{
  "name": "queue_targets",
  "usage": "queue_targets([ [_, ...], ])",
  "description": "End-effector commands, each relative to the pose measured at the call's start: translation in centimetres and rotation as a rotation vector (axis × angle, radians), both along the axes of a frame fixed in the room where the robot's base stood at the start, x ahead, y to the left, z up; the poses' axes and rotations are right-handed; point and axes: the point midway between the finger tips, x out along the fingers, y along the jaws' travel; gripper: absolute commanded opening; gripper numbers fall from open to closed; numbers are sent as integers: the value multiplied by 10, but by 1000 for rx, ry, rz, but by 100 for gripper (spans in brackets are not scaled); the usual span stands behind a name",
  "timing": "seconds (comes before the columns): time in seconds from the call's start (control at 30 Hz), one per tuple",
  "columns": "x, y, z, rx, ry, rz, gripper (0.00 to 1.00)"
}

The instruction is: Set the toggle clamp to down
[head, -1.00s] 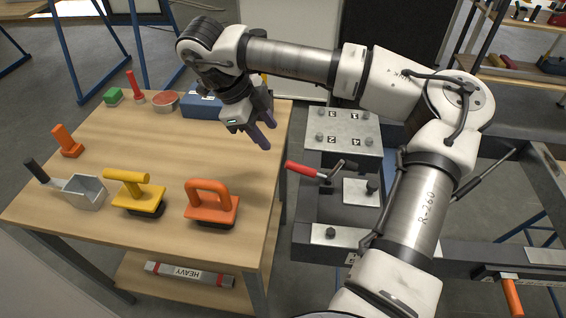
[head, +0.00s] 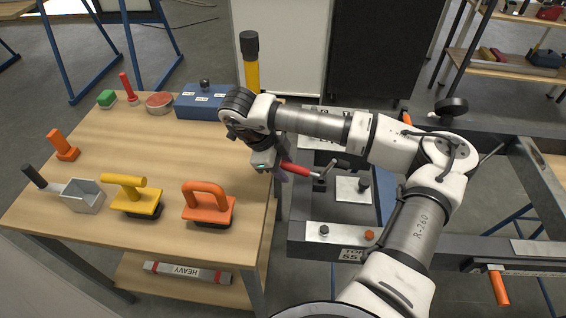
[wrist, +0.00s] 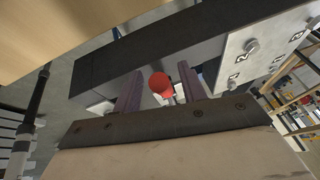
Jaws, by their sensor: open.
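The toggle clamp has a red handle (head: 299,169) and a metal linkage (head: 330,172) above a pale plate on the dark frame. The handle points left from the linkage, toward the wooden table. My gripper (head: 280,175) is at the free end of the handle in the head view, its fingers partly hidden. In the wrist view, my gripper (wrist: 160,85) is open, and the round red handle end (wrist: 160,83) shows between the two fingers with gaps on both sides. I cannot tell whether a finger touches it.
The wooden table (head: 130,165) at left carries an orange-handled tool (head: 209,205), a yellow-handled tool (head: 127,196), a grey scoop (head: 84,196) and a blue box (head: 200,103). The dark frame (head: 300,245) surrounds the clamp. A black-and-yellow post (head: 250,60) stands behind the table.

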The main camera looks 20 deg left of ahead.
Motion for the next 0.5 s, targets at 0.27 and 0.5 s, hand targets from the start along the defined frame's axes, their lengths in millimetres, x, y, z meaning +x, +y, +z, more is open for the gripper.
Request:
queue_targets([
  [0.27,0,0,0,1,0,0,24],
  [0.5,0,0,0,1,1,0,0],
])
